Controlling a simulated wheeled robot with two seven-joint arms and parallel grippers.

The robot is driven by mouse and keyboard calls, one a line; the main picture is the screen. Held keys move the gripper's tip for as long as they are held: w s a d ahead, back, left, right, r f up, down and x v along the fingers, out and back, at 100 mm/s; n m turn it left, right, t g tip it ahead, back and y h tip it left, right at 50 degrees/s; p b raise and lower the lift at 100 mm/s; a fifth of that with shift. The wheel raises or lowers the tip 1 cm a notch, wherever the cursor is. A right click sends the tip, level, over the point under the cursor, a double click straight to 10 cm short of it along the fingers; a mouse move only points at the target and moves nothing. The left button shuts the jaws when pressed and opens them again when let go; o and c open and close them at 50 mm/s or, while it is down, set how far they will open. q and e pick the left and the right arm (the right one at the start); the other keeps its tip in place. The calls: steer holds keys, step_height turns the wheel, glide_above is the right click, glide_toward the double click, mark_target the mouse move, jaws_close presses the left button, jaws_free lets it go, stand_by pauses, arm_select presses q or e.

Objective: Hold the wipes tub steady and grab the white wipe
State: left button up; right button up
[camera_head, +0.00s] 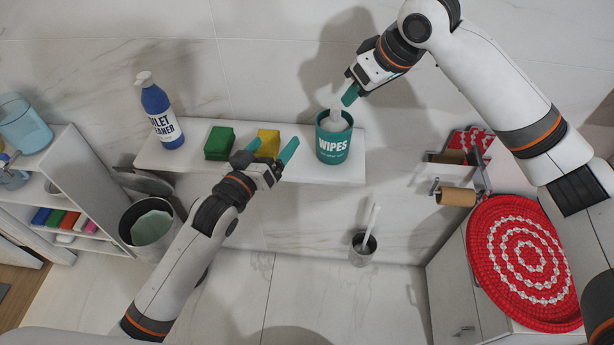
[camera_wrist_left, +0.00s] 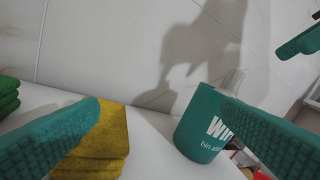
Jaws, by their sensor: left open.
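The teal wipes tub (camera_head: 333,146) stands upright near the right end of the white shelf. The white wipe (camera_head: 336,115) sticks up out of its open top. My right gripper (camera_head: 350,94) is above and slightly right of the tub, close to the wipe. Whether its jaws are open is unclear; one teal fingertip also shows in the left wrist view (camera_wrist_left: 300,42).
A toilet brush holder (camera_head: 362,247) stands below. A toilet roll holder (camera_head: 456,196) and a red round mat (camera_head: 525,262) are at right.

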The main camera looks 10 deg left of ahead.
arm_select(q)
steer(key=s+d+f+m, duration=0.2)
steer(key=d+m, duration=0.1)
steer(key=m, duration=0.2)
glide_toward(327, 150)
steer(key=w, duration=0.1)
steer(key=x, duration=1.2)
steer(key=shift+s+d, duration=0.1)
steer(key=shift+d, duration=0.1)
steer(key=shift+c, duration=0.5)
steer(key=c, duration=0.9)
